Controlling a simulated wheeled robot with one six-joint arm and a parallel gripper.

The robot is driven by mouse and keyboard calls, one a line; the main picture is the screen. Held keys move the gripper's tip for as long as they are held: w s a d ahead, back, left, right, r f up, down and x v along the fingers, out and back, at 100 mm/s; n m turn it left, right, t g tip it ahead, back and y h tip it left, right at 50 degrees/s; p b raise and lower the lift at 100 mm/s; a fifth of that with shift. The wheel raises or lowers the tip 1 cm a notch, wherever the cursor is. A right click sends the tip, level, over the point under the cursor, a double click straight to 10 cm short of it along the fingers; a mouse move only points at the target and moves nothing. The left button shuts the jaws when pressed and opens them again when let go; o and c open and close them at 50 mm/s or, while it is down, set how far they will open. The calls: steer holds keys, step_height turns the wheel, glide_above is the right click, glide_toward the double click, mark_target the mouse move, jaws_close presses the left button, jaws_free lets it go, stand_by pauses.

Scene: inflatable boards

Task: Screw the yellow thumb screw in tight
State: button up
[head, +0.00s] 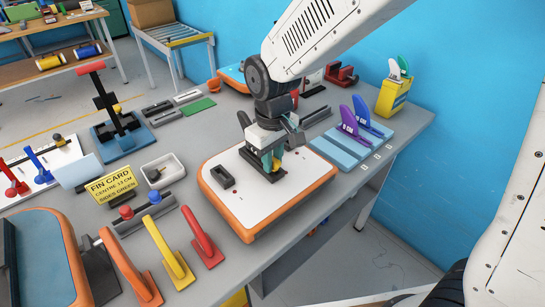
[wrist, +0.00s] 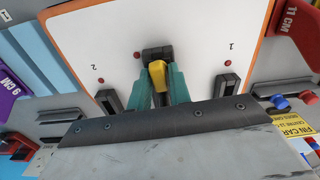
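The yellow thumb screw (wrist: 157,73) stands at the black centre box (wrist: 158,52) of a white board with an orange rim (wrist: 85,35). My gripper (wrist: 160,82) points at it, with one teal finger on each side. The fingers lean inward and appear shut on the screw, leaving no clear gap. In the head view, my gripper (head: 270,163) is low over the board's right part, and a little of the yellow thumb screw (head: 277,166) shows beside a teal finger. The screw's lower end is hidden, so its depth cannot be seen.
Black side boxes (wrist: 108,101) stand on the board, near printed numbers. In the head view, purple fins (head: 352,123) stand on blue pads to the right. Red, yellow and orange fins (head: 203,238) and a yellow fin card (head: 112,184) are to the left.

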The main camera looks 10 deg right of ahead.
jaws_close()
steer(key=shift+c, duration=0.6)
jaws_free()
jaws_close()
steer(key=shift+m, duration=1.7)
steer(key=shift+d+m, duration=0.1)
steer(key=shift+m, duration=1.6)
